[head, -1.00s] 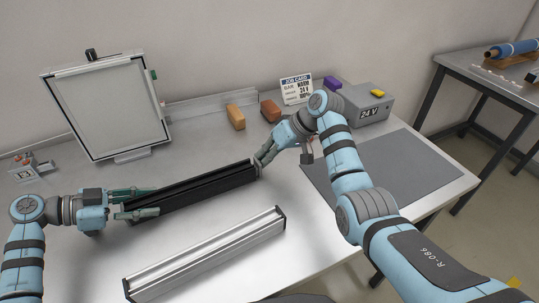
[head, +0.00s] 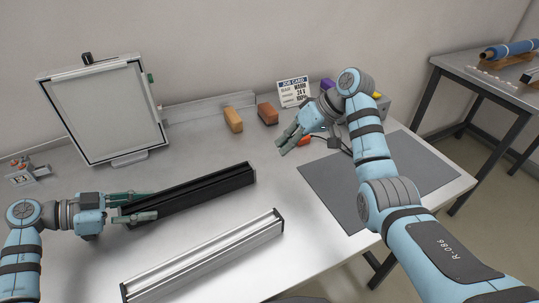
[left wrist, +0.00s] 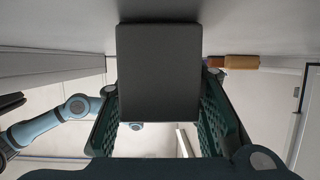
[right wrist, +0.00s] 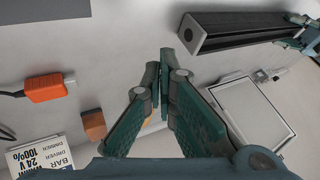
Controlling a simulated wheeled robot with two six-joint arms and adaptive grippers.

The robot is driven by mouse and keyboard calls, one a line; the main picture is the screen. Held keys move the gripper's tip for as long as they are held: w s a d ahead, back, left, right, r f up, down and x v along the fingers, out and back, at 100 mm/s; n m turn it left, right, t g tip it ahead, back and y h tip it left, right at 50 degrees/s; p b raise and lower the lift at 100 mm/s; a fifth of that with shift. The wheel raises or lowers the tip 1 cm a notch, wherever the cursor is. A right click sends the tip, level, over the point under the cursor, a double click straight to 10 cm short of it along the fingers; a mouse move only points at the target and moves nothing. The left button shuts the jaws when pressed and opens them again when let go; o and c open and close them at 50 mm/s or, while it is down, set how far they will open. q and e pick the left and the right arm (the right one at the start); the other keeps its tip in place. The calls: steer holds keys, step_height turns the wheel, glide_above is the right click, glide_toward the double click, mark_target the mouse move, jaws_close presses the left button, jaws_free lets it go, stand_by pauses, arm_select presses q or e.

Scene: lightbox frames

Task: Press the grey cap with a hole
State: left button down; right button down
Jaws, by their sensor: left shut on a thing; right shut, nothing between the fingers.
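A long black bar (head: 200,193) lies on the grey table, its right end toward the table's middle. My left gripper (head: 152,205) is shut on its left end; the bar's dark end face (left wrist: 158,75) shows between the fingers in the left wrist view. At the bar's other end, a grey cap with a dark hole (right wrist: 189,34) shows in the right wrist view, seated against the bar end. I cannot tell if it is fully flush. My right gripper (head: 281,148) is shut and empty, apart from the cap, behind and right of it.
A silver bar (head: 205,258) lies in front. An upright lightbox panel (head: 105,110) stands at the back left. Orange and brown blocks (head: 233,120) (head: 267,114), a job card (head: 293,92) and an orange connector (right wrist: 45,87) are near the right arm. A dark mat (head: 430,165) is at right.

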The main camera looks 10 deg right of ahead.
steer(key=shift+v, duration=1.8)
arm_select(q)
steer(key=c, duration=1.1)
jaws_free()
steer(key=shift+o, duration=0.2)
